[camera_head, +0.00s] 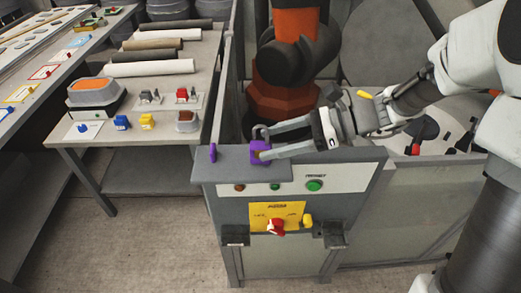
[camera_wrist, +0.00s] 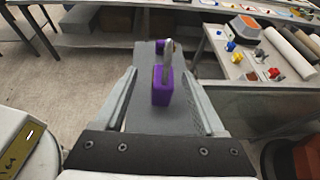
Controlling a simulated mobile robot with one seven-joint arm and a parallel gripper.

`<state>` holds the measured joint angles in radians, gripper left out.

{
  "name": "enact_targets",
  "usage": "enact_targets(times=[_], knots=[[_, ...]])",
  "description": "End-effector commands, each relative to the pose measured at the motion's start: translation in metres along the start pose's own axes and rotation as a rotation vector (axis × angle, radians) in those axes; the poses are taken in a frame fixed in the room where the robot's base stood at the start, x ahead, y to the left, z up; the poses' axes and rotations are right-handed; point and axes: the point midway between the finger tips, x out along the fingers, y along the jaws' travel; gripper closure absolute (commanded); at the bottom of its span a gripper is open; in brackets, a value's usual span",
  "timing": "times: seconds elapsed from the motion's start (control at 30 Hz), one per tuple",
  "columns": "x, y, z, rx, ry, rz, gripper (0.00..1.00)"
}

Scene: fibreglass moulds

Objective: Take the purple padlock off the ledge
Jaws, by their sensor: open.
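A purple padlock (camera_head: 259,155) with a metal shackle stands on the grey ledge (camera_head: 235,171) on top of the control panel. It also shows in the wrist view (camera_wrist: 162,88), in the middle of the picture, with its shackle upward. My gripper (camera_head: 264,144) reaches in from the right. Its two fingers are open on either side of the padlock, and in the wrist view a gap shows on both sides of it. A second purple thing (camera_head: 213,153) stands at the ledge's left end, beyond the padlock in the wrist view (camera_wrist: 160,46).
Below the ledge are several buttons, among them a green one (camera_head: 314,185), and a yellow plate with a red switch (camera_head: 276,227). A fence post (camera_head: 226,95) rises behind. An orange robot arm (camera_head: 294,60) stands beyond. A table (camera_head: 135,128) with blocks and rolls is at left.

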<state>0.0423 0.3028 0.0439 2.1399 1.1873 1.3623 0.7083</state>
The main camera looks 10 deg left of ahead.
Motion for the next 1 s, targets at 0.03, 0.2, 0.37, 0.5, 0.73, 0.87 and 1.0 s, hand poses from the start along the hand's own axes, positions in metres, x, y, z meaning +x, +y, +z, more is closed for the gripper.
enact_targets(times=[0.03, 0.2, 0.37, 0.5, 0.73, 0.87, 1.0], knots=[[0.005, 0.001, 0.000, 0.001, 0.000, 0.002, 0.28], [0.015, 0.000, -0.001, 0.002, 0.000, 0.002, 0.28], [0.038, -0.003, -0.005, 0.003, 0.000, 0.005, 0.28], [0.056, -0.004, -0.006, 0.001, 0.001, 0.003, 0.28], [0.064, -0.005, -0.006, 0.001, 0.001, 0.000, 0.28], [0.063, -0.005, -0.006, 0.001, 0.001, -0.001, 0.33], [0.063, -0.005, -0.006, 0.001, 0.000, -0.001, 0.59]])
